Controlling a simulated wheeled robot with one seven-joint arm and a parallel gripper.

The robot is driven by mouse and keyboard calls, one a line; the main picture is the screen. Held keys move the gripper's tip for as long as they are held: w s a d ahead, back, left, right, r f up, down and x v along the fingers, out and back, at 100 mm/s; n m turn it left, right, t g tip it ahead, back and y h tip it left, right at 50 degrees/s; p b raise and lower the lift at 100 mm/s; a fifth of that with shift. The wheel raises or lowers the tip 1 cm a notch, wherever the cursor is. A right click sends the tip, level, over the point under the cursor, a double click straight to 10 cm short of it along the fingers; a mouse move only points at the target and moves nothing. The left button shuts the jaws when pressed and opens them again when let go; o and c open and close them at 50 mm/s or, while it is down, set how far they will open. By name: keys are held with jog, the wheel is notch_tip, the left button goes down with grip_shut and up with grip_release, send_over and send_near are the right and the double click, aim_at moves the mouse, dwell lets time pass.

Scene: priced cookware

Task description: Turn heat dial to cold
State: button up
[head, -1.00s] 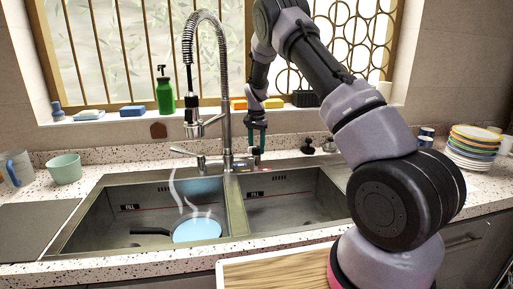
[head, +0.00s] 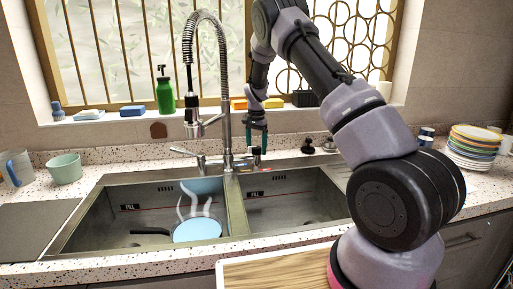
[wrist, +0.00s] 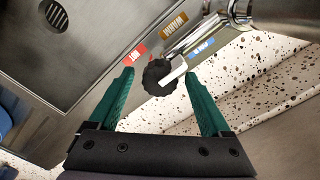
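The heat dial, a dark scalloped knob (wrist: 157,77), shows in the wrist view beside the faucet base. A pale pointer-like piece sticks out on its right side, toward the blue label (wrist: 202,50). A red label (wrist: 138,52) lies to its upper left and an orange label (wrist: 174,25) above it. My gripper (wrist: 159,74) is open, with one teal fingertip on each side of the knob; contact cannot be told. In the head view my gripper (head: 254,142) points down just right of the faucet (head: 227,135), and the knob is hard to make out there.
The metal faucet handle (wrist: 205,33) lies close above the dial. A double sink (head: 290,198) holds a steaming blue pan (head: 197,229) in its left basin. A green soap bottle (head: 165,92) and sponges line the sill. Stacked plates (head: 474,148) stand at right.

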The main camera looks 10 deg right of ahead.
aim_at(256, 146)
notch_tip(256, 146, up, 11)
dwell(0.5)
jog(key=shift+f, duration=0.1)
jog(key=s+d+r+n+t+y, duration=0.1)
jog(key=s+d+r+t, duration=0.1)
jog(key=s+r, duration=0.7)
jog(key=s+d+r+n+t+y, duration=0.1)
jog(key=s+d+r, duration=0.2)
jog(key=s+r, duration=0.6)
jog(key=s+r+n+t, duration=0.1)
jog(key=s+r+t, duration=0.1)
jog(key=s, duration=0.9)
jog(key=s+r+n+t, duration=0.2)
jog(key=s, duration=0.9)
jog(key=shift+s+d, duration=0.35)
